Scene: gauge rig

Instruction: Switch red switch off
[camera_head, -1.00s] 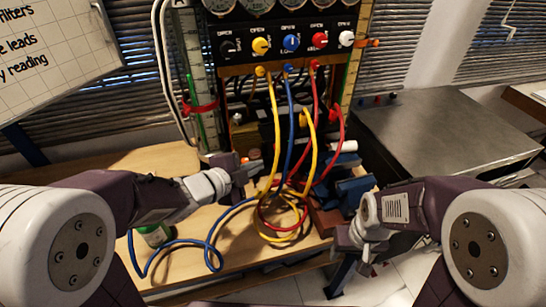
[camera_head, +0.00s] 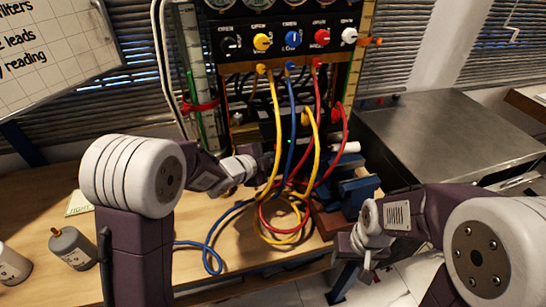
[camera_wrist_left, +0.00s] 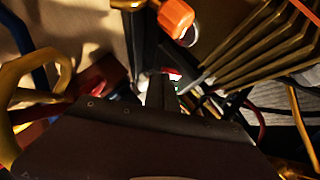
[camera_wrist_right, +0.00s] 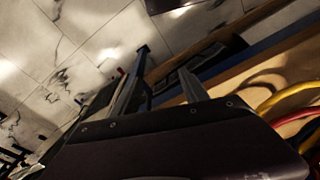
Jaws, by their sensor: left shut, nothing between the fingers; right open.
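My left gripper (camera_head: 264,152) reaches in from the left behind the hanging cables, close to the dark equipment under the panel. In the left wrist view its narrow fingers (camera_wrist_left: 161,92) are shut with nothing between them. A small red patch (camera_wrist_left: 173,73) shows just past the fingertips there; it may be the red switch, but I cannot tell its position or whether I touch it. A red knob (camera_head: 322,37) sits on the black panel, well above the gripper. My right gripper (camera_head: 367,262) is open and empty, low at the right; its spread fingers (camera_wrist_right: 160,88) point past the table's edge.
Yellow (camera_head: 276,120), blue (camera_head: 293,110) and red (camera_head: 319,110) cables hang from the panel and coil on the wooden table (camera_head: 215,222). A blue vise (camera_head: 357,190) stands at right. A grey bottle (camera_head: 73,248) stands at left. A metal cabinet (camera_head: 440,135) is at right.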

